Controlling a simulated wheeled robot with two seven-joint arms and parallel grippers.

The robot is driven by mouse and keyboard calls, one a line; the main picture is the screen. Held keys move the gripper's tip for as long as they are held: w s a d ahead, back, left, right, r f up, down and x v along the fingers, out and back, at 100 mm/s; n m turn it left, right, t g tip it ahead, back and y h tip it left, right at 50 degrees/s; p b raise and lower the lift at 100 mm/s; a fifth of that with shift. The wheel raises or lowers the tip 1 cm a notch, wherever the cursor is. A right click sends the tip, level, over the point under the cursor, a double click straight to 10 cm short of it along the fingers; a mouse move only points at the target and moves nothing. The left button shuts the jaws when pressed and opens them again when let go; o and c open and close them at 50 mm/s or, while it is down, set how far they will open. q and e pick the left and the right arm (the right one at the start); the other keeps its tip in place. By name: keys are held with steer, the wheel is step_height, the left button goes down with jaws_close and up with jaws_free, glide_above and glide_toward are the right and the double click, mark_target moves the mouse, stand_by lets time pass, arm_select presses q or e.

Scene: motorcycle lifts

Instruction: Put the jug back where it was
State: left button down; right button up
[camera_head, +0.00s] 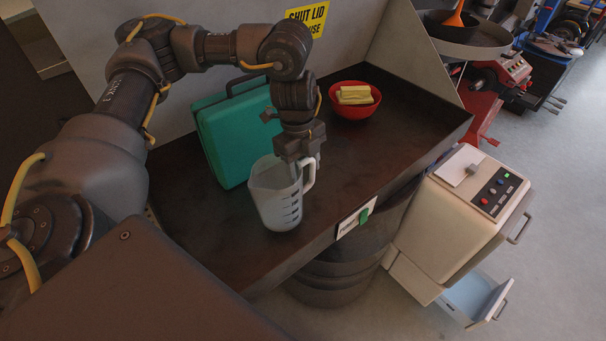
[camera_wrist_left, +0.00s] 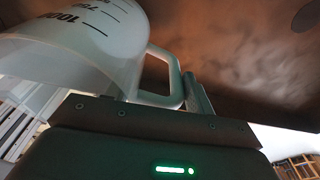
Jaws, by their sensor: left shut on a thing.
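The jug (camera_head: 277,199) is a translucent white measuring jug with dark marks on its side. In the head view it is at the front part of the dark brown tray-like bench top (camera_head: 335,178), close to upright. I cannot tell whether its base touches the surface. My left gripper (camera_head: 304,165) is above the jug's right side, shut on its handle. In the left wrist view the jug (camera_wrist_left: 95,40) fills the upper left, and its handle (camera_wrist_left: 163,80) is at the left gripper's finger (camera_wrist_left: 195,95). My right gripper is not in view.
A teal case (camera_head: 233,135) stands behind the jug. A red bowl (camera_head: 356,105) with yellow blocks (camera_head: 355,94) is at the back right. A green-and-white switch label (camera_head: 356,220) is on the front edge. A cream cabinet (camera_head: 458,215) with buttons and an open drawer (camera_head: 473,297) stands right.

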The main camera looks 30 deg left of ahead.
mark_target(304, 187)
arm_select(q)
steer(key=shift+f+p, duration=0.35)
steer(key=shift+f, duration=1.35)
steer(key=c, duration=0.6)
jaws_free()
steer(key=shift+o, duration=0.2)
step_height(304, 187, up, 12)
steer(key=a, duration=0.1)
steer(key=shift+a+b, duration=0.3)
steer(key=shift+b, duration=0.15)
